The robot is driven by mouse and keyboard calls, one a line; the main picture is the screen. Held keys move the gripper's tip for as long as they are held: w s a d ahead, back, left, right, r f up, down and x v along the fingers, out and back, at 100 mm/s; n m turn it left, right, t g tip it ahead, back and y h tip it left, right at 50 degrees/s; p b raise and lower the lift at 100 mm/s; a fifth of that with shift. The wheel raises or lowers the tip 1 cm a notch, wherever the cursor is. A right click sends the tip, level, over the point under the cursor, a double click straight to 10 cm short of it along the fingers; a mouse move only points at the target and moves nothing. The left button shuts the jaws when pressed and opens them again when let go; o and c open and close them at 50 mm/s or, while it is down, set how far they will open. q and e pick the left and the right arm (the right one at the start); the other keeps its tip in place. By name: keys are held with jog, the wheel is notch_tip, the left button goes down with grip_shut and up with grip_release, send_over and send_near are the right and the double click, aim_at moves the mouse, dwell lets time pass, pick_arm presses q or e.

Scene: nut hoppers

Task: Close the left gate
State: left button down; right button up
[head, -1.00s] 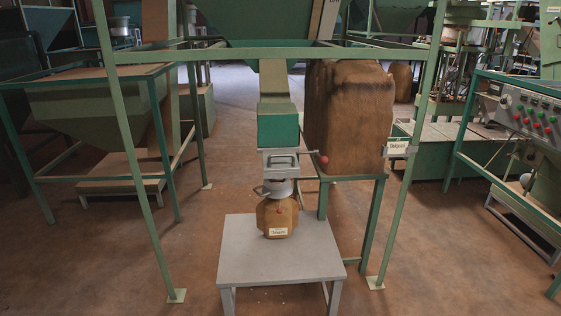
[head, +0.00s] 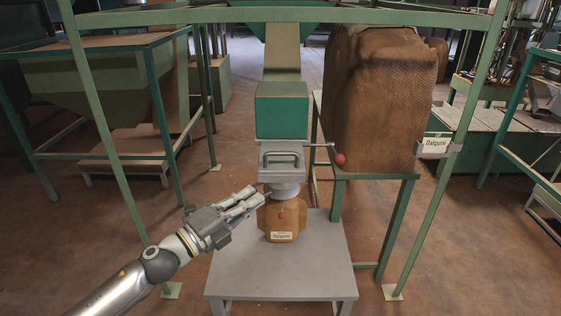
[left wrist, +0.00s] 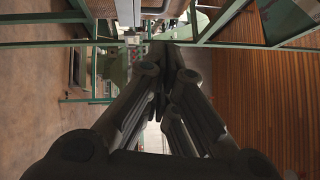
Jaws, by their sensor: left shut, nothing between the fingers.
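A metal gate (head: 282,158) with a grey bar handle sits under the green chute (head: 282,110) in the middle of the head view. A rod with a red knob (head: 340,159) sticks out to its right. Below the gate, a round spout (head: 284,189) meets the brown labelled bag (head: 281,221). My left gripper (head: 259,194) is shut and empty. It overlaps the spout and bag's left side in the picture, left of and below the gate handle; I cannot tell if it touches. Its dark fingers fill the middle of the left wrist view (left wrist: 160,72). My right gripper is not in view.
The bag stands on a grey table (head: 280,270). A large brown sack (head: 380,100) stands on a green stand at right. Green frame posts (head: 105,140) flank the chute, and a crossbar (head: 285,15) runs above. Floor is open around the table.

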pick_arm(q)
jog(key=x, duration=0.7)
jog(key=w+a+p+x, duration=0.1)
jog(key=x, duration=0.3)
jog(key=shift+r, duration=0.15)
jog(key=shift+w+a+r, duration=0.1)
jog(key=shift+w, duration=0.75)
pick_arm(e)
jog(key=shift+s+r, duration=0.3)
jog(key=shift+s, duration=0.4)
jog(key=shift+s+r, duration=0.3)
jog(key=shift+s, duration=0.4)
